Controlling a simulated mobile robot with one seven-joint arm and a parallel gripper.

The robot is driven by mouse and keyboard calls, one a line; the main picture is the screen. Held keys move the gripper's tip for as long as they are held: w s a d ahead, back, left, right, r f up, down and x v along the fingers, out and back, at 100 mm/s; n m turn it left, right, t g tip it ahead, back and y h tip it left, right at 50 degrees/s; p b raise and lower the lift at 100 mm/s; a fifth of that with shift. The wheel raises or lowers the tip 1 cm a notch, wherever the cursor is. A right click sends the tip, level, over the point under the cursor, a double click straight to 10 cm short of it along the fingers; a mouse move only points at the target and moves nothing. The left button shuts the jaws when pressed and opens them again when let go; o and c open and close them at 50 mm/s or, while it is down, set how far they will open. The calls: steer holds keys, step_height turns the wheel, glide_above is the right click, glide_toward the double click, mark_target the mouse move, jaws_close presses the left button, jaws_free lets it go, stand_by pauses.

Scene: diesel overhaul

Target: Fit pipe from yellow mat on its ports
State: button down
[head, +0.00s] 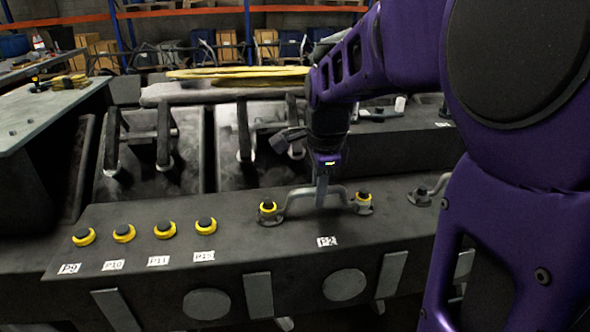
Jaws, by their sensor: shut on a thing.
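My gripper (322,190) points down and is shut on a grey bent pipe (299,192), gripping it at its raised middle. A white label (327,241), too small to read surely, is on the front edge below. The yellow mat (240,72) lies at the back on the engine top.
Several bare yellow-ringed ports (165,230) stand in a row at left, above labels such as P10 (113,265). A grey workbench (45,110) is at far left. Shelves stand behind.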

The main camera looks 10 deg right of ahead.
stand_by(0.4)
steer(key=c, duration=0.7)
jaws_free()
